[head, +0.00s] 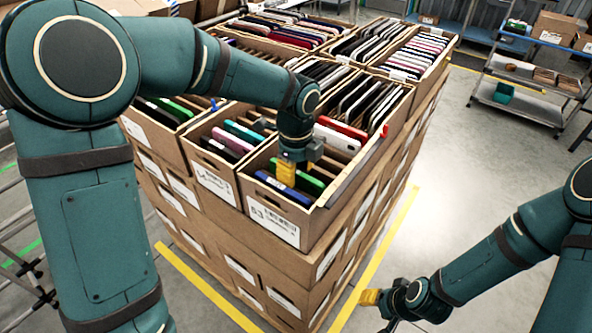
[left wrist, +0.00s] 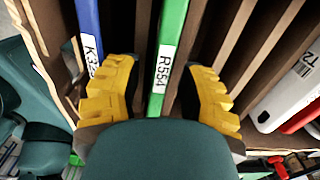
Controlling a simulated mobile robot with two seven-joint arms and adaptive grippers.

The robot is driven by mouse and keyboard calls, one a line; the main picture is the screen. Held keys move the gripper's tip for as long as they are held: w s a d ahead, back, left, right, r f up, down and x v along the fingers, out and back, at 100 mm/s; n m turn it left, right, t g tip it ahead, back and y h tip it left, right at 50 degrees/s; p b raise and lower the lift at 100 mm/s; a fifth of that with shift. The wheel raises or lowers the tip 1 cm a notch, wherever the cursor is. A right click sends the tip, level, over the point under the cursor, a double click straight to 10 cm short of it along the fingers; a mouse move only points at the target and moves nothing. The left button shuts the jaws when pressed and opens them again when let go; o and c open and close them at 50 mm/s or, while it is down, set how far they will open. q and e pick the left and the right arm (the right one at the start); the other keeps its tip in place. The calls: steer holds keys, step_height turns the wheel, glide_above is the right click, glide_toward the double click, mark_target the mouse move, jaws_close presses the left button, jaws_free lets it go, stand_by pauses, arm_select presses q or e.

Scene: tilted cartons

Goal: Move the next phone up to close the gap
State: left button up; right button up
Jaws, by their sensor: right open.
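My left gripper (head: 286,172) points down into the front carton (head: 276,224). In the left wrist view its yellow fingers (left wrist: 160,92) are spread, one on each side of a green phone (left wrist: 166,50) labelled R554, with space between phone and fingers. The green phone also shows in the head view (head: 309,183). A blue phone (left wrist: 91,40), its label partly hidden, stands in front of it. Several empty divider slots lie between the green phone and a white phone (left wrist: 288,98); a red phone (head: 342,127) is behind the white one. My right gripper (head: 371,297) is open and low at the right, away from the cartons.
A neighbouring carton (head: 212,177) holds lilac, teal and dark phones. More cartons of phones (head: 415,55) stand behind on the stack. Thin brown dividers (left wrist: 236,45) stand close to the fingers. A shelf cart (head: 530,75) is at the far right; the floor (head: 480,150) between is clear.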

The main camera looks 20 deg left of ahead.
arm_select(q)
step_height(320, 180, up, 12)
stand_by(0.7)
step_height(320, 180, up, 7)
steer(key=p, duration=0.6)
steer(key=shift+p, duration=0.4)
